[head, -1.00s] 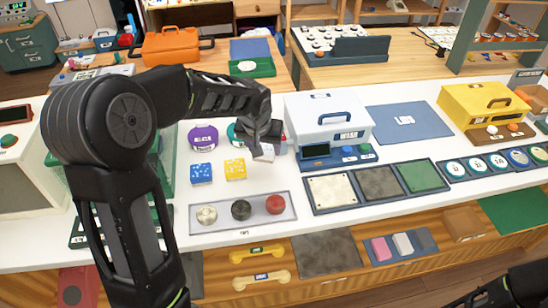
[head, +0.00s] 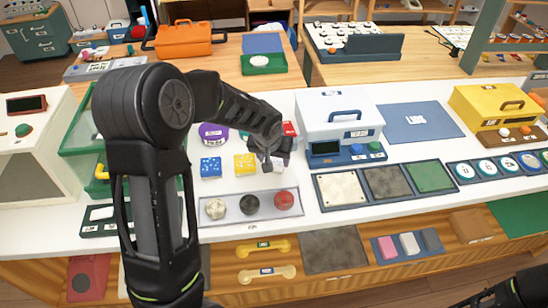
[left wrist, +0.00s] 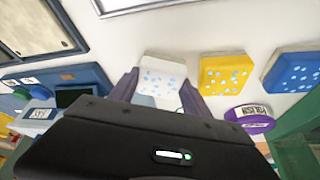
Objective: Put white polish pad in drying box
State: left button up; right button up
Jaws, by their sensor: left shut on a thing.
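The white polish pad (left wrist: 163,77) is a white block with light blue dots, at the right end of a row of pads. My left gripper (left wrist: 160,92) has one finger on each side of it and is shut on it. In the head view, the gripper (head: 270,158) hides most of the pad, and only a pale bit (head: 278,168) shows. The pad looks at or near the white counter's top. No label I can read marks the drying box. A white box with a dark window (head: 20,165) stands at the far left. My right gripper is not visible.
A yellow pad (head: 245,164) and a blue pad (head: 210,167) lie left of the gripper. A tray of round pieces (head: 232,207) lies in front. A white wash box (head: 340,122) stands to the right, and a green clear-sided box (head: 87,150) to the left.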

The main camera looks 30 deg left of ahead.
pick_arm(q)
jog(key=shift+f, duration=0.15)
jog(key=o, duration=1.1)
jog(key=shift+r, duration=0.35)
jog(key=b+v, duration=0.1)
jog(key=v, duration=1)
jog(key=shift+s+r, duration=0.2)
jog(key=shift+r, duration=0.1)
jog(key=shift+c, duration=0.3)
